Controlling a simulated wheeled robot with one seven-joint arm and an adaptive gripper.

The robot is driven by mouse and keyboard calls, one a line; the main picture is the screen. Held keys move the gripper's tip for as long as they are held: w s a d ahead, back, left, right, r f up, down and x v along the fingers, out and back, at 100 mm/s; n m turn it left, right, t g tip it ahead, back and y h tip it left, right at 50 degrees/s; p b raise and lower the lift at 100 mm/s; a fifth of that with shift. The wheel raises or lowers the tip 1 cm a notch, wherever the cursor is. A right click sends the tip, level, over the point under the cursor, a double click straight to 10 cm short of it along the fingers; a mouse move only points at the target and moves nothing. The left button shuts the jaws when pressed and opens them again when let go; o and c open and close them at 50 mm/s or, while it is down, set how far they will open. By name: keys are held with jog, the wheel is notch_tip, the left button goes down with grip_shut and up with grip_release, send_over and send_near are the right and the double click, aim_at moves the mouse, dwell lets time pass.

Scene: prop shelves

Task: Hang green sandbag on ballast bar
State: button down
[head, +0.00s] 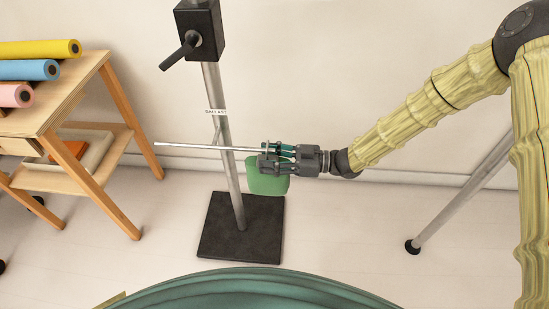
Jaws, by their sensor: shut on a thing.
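The green sandbag (268,180) is in the middle of the head view, upright just below the fingers of my gripper (265,157). My gripper reaches in from the right and is shut on the top of the sandbag, which its fingers hide. The ballast bar (195,146) is a thin grey rod running nearly level across a metal stand, under a small "BALLAST" label (216,112). The bar's right end meets my fingers in the picture. I cannot tell whether the sandbag's top is around the bar or beside it.
The stand's pole (229,170) rises from a black square base (241,230). A wooden shelf (85,85) with coloured rolls (30,70) is at left. A slanted metal leg (465,195) stands at right. A teal rounded surface (245,290) fills the bottom edge.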

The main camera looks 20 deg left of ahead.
aim_at(258, 156)
jog(key=shift+x, duration=1.6)
jog(key=shift+f, duration=0.25)
